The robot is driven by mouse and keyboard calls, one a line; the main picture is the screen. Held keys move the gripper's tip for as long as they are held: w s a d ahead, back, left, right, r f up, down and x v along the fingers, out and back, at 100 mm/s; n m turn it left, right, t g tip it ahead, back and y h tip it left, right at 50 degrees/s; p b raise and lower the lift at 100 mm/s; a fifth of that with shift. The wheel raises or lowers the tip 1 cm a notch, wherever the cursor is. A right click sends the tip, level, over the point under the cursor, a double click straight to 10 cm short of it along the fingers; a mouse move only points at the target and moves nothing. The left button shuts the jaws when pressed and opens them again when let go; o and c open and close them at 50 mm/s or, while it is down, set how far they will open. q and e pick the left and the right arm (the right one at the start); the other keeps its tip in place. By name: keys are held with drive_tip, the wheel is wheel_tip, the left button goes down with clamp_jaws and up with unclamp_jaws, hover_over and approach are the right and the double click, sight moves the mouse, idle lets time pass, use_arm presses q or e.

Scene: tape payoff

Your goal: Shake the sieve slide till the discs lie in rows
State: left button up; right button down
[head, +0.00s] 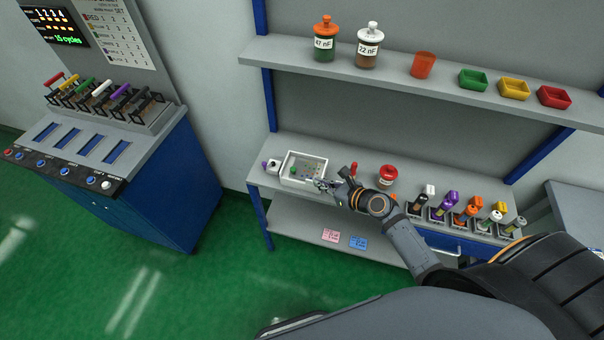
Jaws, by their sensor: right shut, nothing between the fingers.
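The sieve slide seems to be the pale, shallow tray (290,179) at the left end of the bench; the task does not mark it. Small dark and green discs show inside, too small to tell whether they lie in rows. A green piece (293,170) sits in its left part. My right gripper (318,184) is at the tray's right front corner, fingers shut with nothing between them. I cannot tell whether it touches the tray. My left gripper is not in view.
A red-lidded jar (388,175) and several coloured-handled tools (466,210) stand to the right. A shelf (400,80) with jars and bins hangs above. Green floor is clear at left.

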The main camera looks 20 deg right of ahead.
sight(295, 171)
drive_tip(key=x, duration=0.6)
drive_tip(key=r+x, duration=0.1)
drive_tip(key=x, duration=0.2)
drive_tip(key=shift+w+a, duration=0.15)
